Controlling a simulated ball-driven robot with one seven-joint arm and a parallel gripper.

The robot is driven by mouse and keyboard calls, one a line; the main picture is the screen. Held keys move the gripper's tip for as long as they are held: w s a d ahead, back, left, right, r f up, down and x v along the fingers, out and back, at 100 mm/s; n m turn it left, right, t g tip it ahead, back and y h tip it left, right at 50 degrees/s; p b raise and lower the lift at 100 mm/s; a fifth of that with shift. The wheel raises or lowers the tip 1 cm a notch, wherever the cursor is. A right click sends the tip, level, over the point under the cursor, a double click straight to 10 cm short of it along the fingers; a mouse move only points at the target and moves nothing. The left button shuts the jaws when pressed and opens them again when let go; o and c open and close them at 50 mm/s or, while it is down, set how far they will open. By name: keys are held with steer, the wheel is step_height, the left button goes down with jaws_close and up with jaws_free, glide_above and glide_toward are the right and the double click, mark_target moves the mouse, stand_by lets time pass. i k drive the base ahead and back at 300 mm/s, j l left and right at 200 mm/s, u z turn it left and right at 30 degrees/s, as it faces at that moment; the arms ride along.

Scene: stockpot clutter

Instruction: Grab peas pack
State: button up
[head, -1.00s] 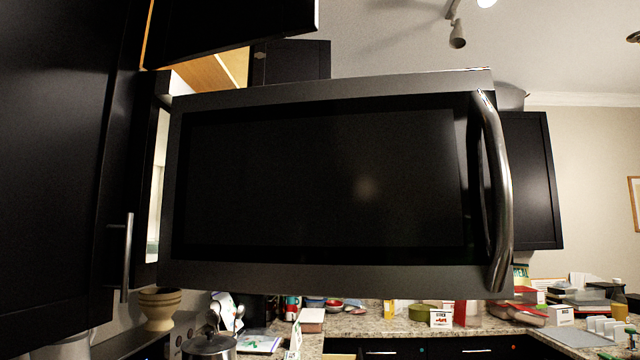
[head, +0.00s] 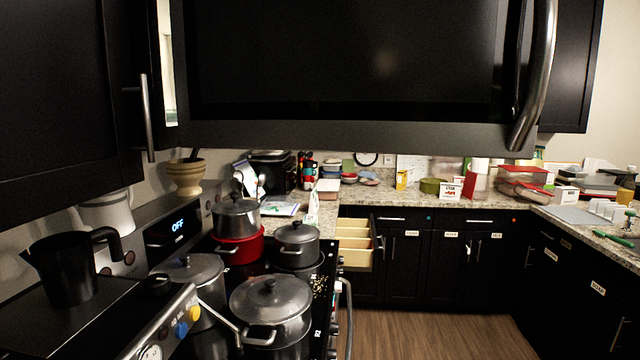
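I cannot make out a pack that is clearly the peas pack. A flat white packet with green marks (head: 280,208) lies on the back counter left of the drawers, and its print is too small to read. An upright white and green packet (head: 313,207) stands near the counter's front edge, also unreadable. My gripper is not in view.
Several lidded pots crowd the stove, including a large steel pot (head: 270,302) and a red pot (head: 240,248). A black pitcher (head: 66,268) is at the left. An open drawer (head: 355,245) juts out. The microwave (head: 340,65) hangs above. The wooden floor (head: 440,330) is clear.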

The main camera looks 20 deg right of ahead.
mark_target(311, 219)
steer(key=i+l+z, duration=0.8)
steer(key=i, duration=0.15)
steer(key=i+l+z, duration=0.15)
steer(key=i+z, duration=0.25)
steer(key=i, duration=0.15)
steer(key=i+l+u, duration=0.1)
steer(key=i, duration=1.6)
steer(key=i+u, duration=0.25)
steer(key=i, duration=0.15)
steer(key=i+l+u, duration=0.15)
steer(key=i+u, duration=0.15)
steer(key=i+l+u, duration=0.1)
steer(key=u, duration=0.3)
steer(key=i+l+u, duration=0.1)
steer(key=u, duration=0.3)
steer(key=l+u, duration=0.25)
steer(key=u, duration=0.2)
steer(key=i+l+u, duration=0.1)
steer(key=u, duration=0.3)
steer(key=l, duration=0.1)
